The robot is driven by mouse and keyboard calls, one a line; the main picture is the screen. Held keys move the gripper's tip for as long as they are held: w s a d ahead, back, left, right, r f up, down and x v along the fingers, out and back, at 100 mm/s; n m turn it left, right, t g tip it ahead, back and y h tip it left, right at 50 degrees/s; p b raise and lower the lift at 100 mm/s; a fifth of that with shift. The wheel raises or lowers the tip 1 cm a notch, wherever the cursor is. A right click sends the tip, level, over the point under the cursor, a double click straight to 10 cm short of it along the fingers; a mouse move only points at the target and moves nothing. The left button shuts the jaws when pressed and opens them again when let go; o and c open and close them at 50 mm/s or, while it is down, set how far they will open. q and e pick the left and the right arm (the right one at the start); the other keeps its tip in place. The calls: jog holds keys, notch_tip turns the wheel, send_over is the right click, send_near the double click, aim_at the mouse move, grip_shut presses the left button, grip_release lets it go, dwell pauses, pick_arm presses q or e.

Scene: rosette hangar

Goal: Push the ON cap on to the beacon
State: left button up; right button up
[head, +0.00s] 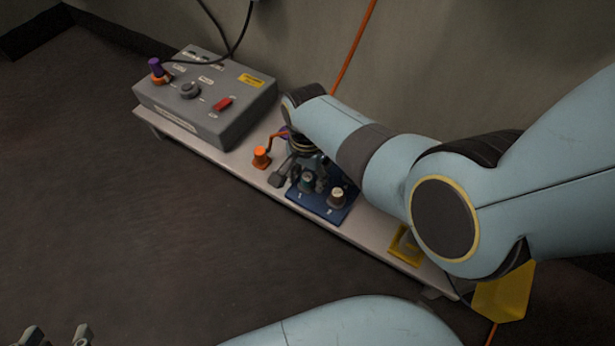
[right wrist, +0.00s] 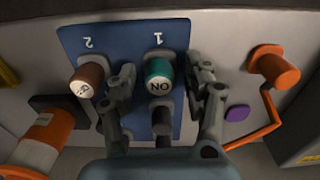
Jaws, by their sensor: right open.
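The teal ON cap (right wrist: 159,82) stands at place 1 of a blue board (right wrist: 100,42); it also shows in the head view (head: 306,183). My right gripper (right wrist: 162,85) is open, with one finger on each side of the ON cap. Its fingers look apart from the cap, with nothing held. A brown cap with a pale top (right wrist: 86,80) stands at place 2. No beacon is clearly identifiable; an orange and white cylinder (right wrist: 42,143) lies partly cut off in the right wrist view. My left gripper (head: 56,336) shows only its fingertips, spread apart, at the bottom left.
The board sits on a long pale bench (head: 205,147) against the wall. A grey control box (head: 215,112) with knobs and a red switch stands at its left. An orange plug (head: 261,158) and a yellow holder (head: 407,247) flank the board. Open floor lies in front.

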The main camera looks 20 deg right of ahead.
aim_at(307, 177)
grip_shut()
pick_arm(q)
jog(key=shift+r, duration=0.1)
pick_arm(e)
jog(key=shift+r, duration=0.1)
jog(key=shift+r+p, duration=2.7)
jog(key=shift+r, duration=0.2)
pick_arm(q)
notch_tip(307, 177, up, 6)
jog(key=w, duration=0.2)
jog(key=shift+r+t, duration=0.25)
jog(key=shift+t, duration=0.15)
pick_arm(e)
jog(key=shift+s, duration=0.1)
